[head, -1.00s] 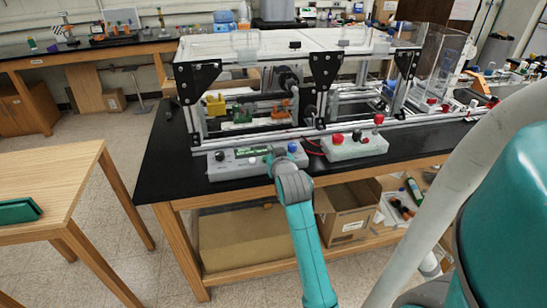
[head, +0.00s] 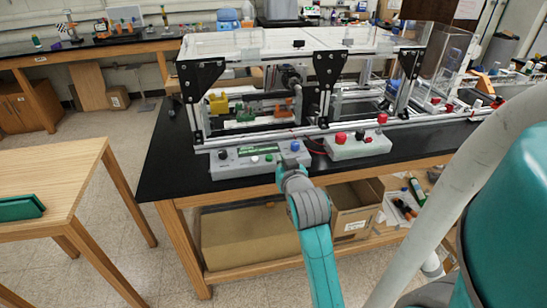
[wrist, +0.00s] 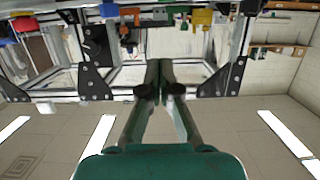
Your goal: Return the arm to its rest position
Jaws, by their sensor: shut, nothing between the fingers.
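My teal arm (head: 319,255) rises from the bottom of the head view toward the bench. Its grey wrist end (head: 291,177) is just in front of the grey control box with the small screen (head: 245,158), overlapping its right end in the picture. The fingers are hard to make out there. In the wrist view my gripper (wrist: 159,68) shows in the middle, with its two fingers together and nothing between them. The wrist picture looks upside down, with ceiling lights at the bottom and the extrusion frame's black brackets (wrist: 94,82) behind the fingers.
The aluminium extrusion frame (head: 323,85) stands on the black bench (head: 160,165). A second box with red knobs (head: 357,145) sits right of the control box. A cardboard box (head: 355,212) is on the shelf below. A wooden table (head: 60,180) stands at left, with open floor between.

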